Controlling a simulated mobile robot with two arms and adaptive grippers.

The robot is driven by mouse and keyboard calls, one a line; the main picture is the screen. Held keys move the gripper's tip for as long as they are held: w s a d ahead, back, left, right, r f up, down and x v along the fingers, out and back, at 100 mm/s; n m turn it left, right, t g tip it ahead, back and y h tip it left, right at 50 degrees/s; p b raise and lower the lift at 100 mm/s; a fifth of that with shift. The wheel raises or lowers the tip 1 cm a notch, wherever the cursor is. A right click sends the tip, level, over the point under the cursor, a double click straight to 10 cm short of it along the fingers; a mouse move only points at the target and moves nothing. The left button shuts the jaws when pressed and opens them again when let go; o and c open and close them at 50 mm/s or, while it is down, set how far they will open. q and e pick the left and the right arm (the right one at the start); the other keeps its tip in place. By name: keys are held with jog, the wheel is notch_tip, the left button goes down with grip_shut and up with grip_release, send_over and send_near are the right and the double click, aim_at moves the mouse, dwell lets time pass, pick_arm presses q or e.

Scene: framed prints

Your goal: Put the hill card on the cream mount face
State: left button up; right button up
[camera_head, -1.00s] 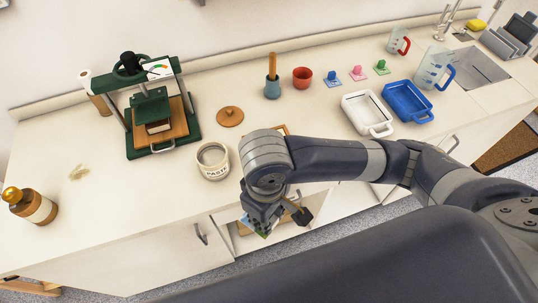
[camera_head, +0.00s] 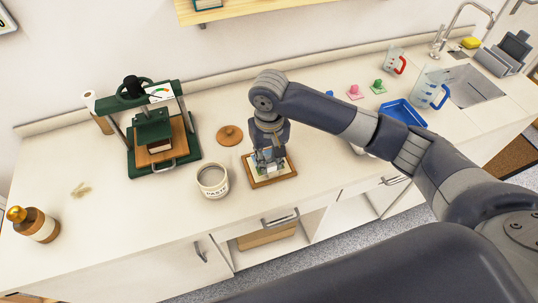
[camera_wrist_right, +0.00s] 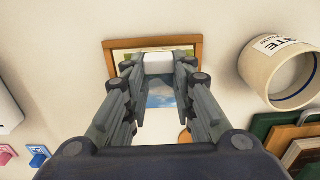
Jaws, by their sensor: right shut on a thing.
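My right gripper (camera_head: 268,162) points down over a wooden picture frame (camera_head: 274,182) on the counter. It is shut on a pale block (camera_wrist_right: 158,62), which seems to be the grip of the hill card. The card (camera_wrist_right: 160,95) shows blue sky and cloud between the fingers in the right wrist view, with a green strip beside the block. The card is over or inside the frame; contact with the mount is unclear. Most of the cream mount face is hidden by card and gripper. My left gripper is out of view.
A paste pot (camera_head: 212,180) stands close left of the frame, with a round wooden lid (camera_head: 229,135) behind it. A green press (camera_head: 157,140) is farther left. A blue tray (camera_head: 404,112) and jugs are at right. The counter's front edge is near the frame.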

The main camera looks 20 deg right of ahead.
aim_at(269, 156)
jog(key=shift+w+d+f, duration=0.1)
jog(key=shift+w+d, duration=0.1)
jog(key=shift+w, duration=0.5)
jog(key=shift+w+d, duration=0.2)
jog(key=shift+w, duration=0.5)
notch_tip(269, 156, down, 3)
jog(key=shift+r+p, duration=0.2)
jog(key=shift+p, duration=0.45)
jog(key=shift+f, duration=0.55)
jog(key=o, duration=0.9)
jog(key=shift+f, duration=0.1)
jog(key=shift+o, duration=0.2)
notch_tip(269, 156, up, 12)
jog(key=b, duration=0.1)
